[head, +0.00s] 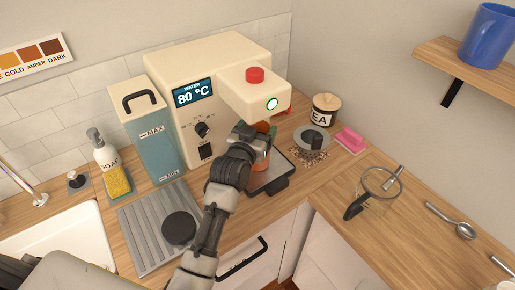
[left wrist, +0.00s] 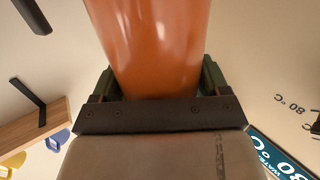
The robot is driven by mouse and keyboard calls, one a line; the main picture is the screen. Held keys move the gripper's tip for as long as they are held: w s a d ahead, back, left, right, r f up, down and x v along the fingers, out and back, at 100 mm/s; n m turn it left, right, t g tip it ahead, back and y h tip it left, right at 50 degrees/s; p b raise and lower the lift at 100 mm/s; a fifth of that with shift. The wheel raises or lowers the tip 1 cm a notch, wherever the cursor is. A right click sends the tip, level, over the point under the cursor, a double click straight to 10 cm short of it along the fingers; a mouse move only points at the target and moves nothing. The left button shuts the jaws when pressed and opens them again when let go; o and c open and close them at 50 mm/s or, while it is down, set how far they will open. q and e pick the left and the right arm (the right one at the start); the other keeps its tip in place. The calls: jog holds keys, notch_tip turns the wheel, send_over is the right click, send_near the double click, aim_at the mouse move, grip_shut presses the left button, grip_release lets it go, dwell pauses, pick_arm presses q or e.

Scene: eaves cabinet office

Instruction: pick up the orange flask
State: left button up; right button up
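The orange flask (head: 262,160) stands upright below the spout of the cream water machine, over the dark drip tray. My left gripper (head: 257,137) reaches up to it from the front, and its body hides much of the flask. In the left wrist view the glossy orange flask (left wrist: 158,45) fills the space between the two green-grey fingers. The fingers lie close along both its sides, and the flask hides their tips. I cannot tell whether they press on it. My right gripper is not in view.
The cream machine (head: 186,65) stands close behind the flask, with its spout overhead. A blue water tank (head: 151,135) is to the left.

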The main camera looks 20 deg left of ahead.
pick_arm(q)
jog(key=c, duration=0.7)
jog(key=shift+r, duration=0.1)
jog(key=shift+c, duration=0.9)
